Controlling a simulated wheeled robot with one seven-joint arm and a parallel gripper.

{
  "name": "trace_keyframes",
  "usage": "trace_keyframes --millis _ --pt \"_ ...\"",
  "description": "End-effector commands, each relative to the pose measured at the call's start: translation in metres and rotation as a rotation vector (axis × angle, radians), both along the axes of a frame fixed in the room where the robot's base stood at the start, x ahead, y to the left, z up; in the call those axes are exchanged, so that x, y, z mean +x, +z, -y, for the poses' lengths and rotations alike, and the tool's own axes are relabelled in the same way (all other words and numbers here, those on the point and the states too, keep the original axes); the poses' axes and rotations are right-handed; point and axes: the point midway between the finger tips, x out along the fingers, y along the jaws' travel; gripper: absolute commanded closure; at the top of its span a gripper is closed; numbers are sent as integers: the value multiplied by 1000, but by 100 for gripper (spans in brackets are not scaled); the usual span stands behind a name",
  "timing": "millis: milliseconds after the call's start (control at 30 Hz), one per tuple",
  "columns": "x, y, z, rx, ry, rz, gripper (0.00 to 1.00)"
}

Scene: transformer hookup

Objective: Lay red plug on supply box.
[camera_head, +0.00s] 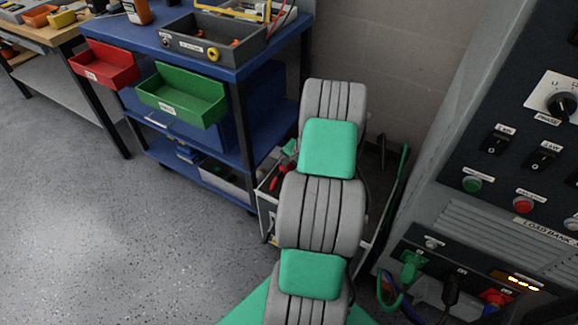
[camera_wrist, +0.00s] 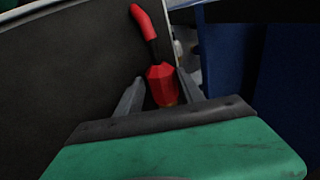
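A red plug (camera_wrist: 162,86) shows in the wrist view with a short dark neck and a red piece (camera_wrist: 145,22) above it. My gripper (camera_wrist: 161,76) has one grey finger on each side of the plug, very close to it. I cannot tell whether the fingers press on it. A low dark unit (camera_head: 455,268) at the lower right, perhaps the supply box, has a green plug (camera_head: 411,267), a red plug or socket (camera_head: 495,298) and a lit display.
A blue cart (camera_head: 225,70) with a red bin (camera_head: 105,65), a green bin (camera_head: 183,97) and a grey tray (camera_head: 215,42) stands at the left. The load bank (camera_head: 480,150) rises at the right. The left floor is clear.

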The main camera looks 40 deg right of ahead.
Motion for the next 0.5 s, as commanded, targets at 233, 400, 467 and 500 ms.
trace_keyframes --millis 233,400,467,500 --pt "-8 -9 -1 8 -9 -18 37" --pt "-16 10 -1 7 -10 -17 37" --pt "-20 24 -1 5 -6 -13 37" --pt "-22 33 -1 4 -5 -9 37"
